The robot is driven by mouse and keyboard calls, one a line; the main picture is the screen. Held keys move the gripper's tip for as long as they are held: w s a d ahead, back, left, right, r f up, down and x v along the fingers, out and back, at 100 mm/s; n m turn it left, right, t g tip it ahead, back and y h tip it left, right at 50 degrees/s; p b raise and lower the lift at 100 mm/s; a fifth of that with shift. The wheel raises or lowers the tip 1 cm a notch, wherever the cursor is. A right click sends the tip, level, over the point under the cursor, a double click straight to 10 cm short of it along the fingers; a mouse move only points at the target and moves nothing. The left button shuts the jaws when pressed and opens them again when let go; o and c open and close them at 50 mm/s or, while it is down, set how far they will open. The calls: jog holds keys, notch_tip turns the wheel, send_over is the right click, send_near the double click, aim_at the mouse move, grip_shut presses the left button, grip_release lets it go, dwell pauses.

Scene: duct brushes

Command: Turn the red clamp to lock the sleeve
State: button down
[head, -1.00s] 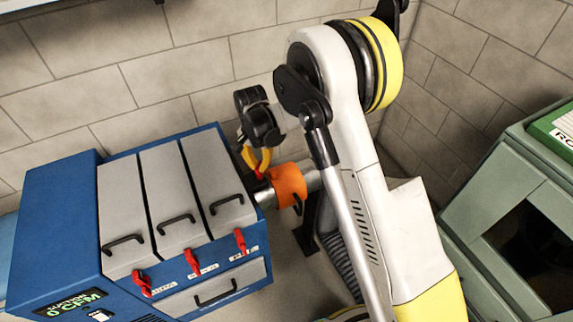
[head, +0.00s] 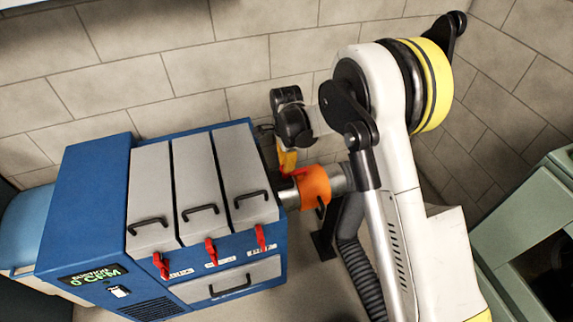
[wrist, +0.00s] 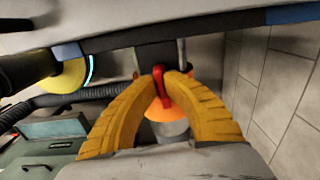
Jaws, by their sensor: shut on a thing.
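The red clamp (wrist: 162,92) shows in the wrist view as a small lever between my gripper's two yellow fingers. My gripper (wrist: 161,78) is shut on it, with a fingertip on each side. The orange sleeve (wrist: 153,111) lies just behind the clamp, around a grey metal pipe (wrist: 175,131). In the head view the orange sleeve (head: 315,187) sits on the pipe at the right side of the blue cabinet. My gripper (head: 286,161) is at its upper left there, largely hiding the clamp. I cannot tell the clamp's exact angle.
The blue cabinet (head: 85,200) has grey drawer fronts, black handles and several red latches (head: 210,250). Its display (head: 92,277) appears to read 0 CFM. A black ribbed hose (head: 357,262) hangs below the pipe. A green-grey bin (head: 520,235) stands at the right, and a tiled wall is behind.

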dwell(0.4)
jog(key=c, duration=1.5)
grip_release()
notch_tip(320, 180, up, 12)
